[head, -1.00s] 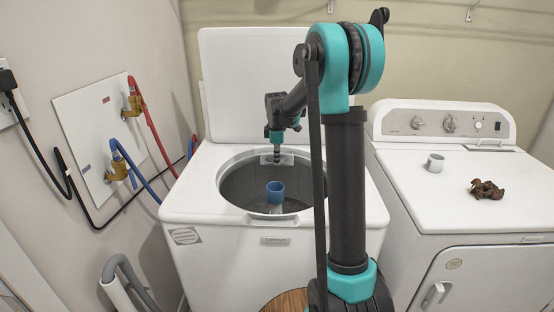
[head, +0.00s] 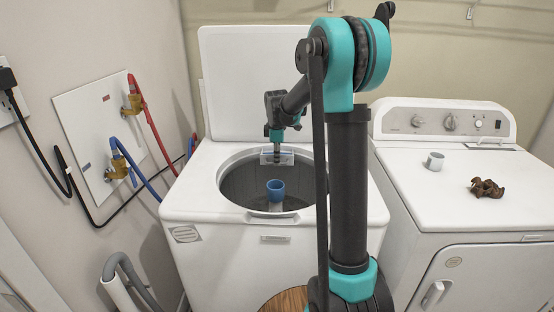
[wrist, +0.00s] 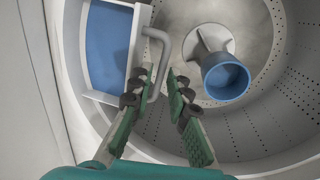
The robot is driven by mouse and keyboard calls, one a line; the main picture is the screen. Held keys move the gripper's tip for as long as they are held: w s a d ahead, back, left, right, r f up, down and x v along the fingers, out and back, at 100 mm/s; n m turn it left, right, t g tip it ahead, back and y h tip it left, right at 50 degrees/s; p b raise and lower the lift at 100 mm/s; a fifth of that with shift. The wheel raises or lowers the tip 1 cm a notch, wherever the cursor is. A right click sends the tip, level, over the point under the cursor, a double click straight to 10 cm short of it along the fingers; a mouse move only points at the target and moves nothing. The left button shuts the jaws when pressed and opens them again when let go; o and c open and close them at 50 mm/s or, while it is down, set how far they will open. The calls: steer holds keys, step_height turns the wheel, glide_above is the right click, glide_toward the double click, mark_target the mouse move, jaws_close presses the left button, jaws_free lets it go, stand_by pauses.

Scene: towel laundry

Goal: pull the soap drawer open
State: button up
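The soap drawer (head: 268,158) sits at the back of the open washing machine's tub opening. In the wrist view the drawer (wrist: 85,50) is at upper left, standing out over the tub, with its blue inside showing between pale walls. Its grey bent handle (wrist: 164,48) projects from the front. My gripper (wrist: 161,74) has one finger on each side of the handle. The fingertips are close together and appear closed on it, though the contact is partly hidden. In the head view my gripper (head: 277,155) is at the drawer's front, too small to show detail.
The raised lid (head: 245,85) is behind the opening. A dryer (head: 470,220) stands to the right, with a white cup (head: 434,161) and a brown crumpled thing (head: 487,188) on top.

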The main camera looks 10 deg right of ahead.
step_height(320, 180, up, 11)
steer(key=s, duration=0.2)
steer(key=shift+a+r, duration=0.2)
steer(key=shift+s, duration=0.1)
